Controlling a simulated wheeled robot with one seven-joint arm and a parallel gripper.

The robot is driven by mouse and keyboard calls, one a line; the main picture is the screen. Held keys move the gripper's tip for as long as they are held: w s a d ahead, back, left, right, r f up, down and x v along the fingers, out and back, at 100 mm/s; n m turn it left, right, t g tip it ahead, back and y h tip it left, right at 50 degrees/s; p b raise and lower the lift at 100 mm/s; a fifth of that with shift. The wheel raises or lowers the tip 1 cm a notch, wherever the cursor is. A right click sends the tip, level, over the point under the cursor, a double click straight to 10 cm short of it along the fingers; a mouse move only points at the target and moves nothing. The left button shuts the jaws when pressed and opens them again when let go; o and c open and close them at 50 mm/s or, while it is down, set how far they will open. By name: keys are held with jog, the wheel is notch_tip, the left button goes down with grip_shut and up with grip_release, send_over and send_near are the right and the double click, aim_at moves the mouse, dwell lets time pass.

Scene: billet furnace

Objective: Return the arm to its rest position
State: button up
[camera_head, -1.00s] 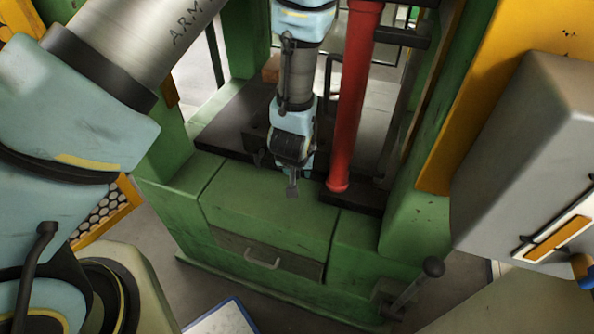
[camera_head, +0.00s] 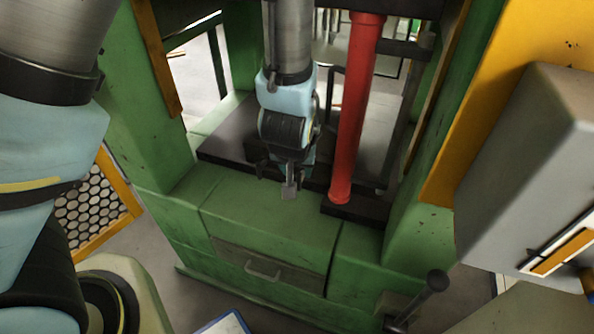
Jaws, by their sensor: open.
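My gripper (camera_head: 289,189) hangs from my light-blue wrist in the middle of the view, pointing down. It is open, and I see nothing held in it. It appears above or just in front of the dark bed of a green machine (camera_head: 270,219), left of a red upright column (camera_head: 352,120). The far side of the gripper is hidden. Large parts of my arm fill the left edge.
Green posts flank the machine opening. A drawer with a handle (camera_head: 263,271) is low in front. A lever with a dark knob (camera_head: 437,281) stands at lower right. A grey box (camera_head: 530,170) fills the right side. A yellow-framed mesh (camera_head: 100,208) is at left.

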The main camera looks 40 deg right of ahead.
dwell(0.4)
jog(key=w+a+r+n+g+y+p, duration=0.1)
jog(key=w+a+r+n, duration=0.1)
jog(key=w+a+r, duration=0.45)
jog(key=w+a+r+n+y, duration=0.1)
jog(key=w+a+r+n, duration=0.2)
jog(key=w+a, duration=0.6)
jog(key=s+a+r+n, duration=0.1)
jog(key=a+r, duration=0.2)
jog(key=a, duration=0.8)
jog(key=s+a+r+n+g+y+p, duration=0.1)
jog(key=a+r, duration=0.3)
jog(key=a, duration=0.6)
jog(key=shift+a+n+y, duration=0.3)
jog(key=shift+a+n, duration=0.05)
jog(key=shift+n, duration=0.15)
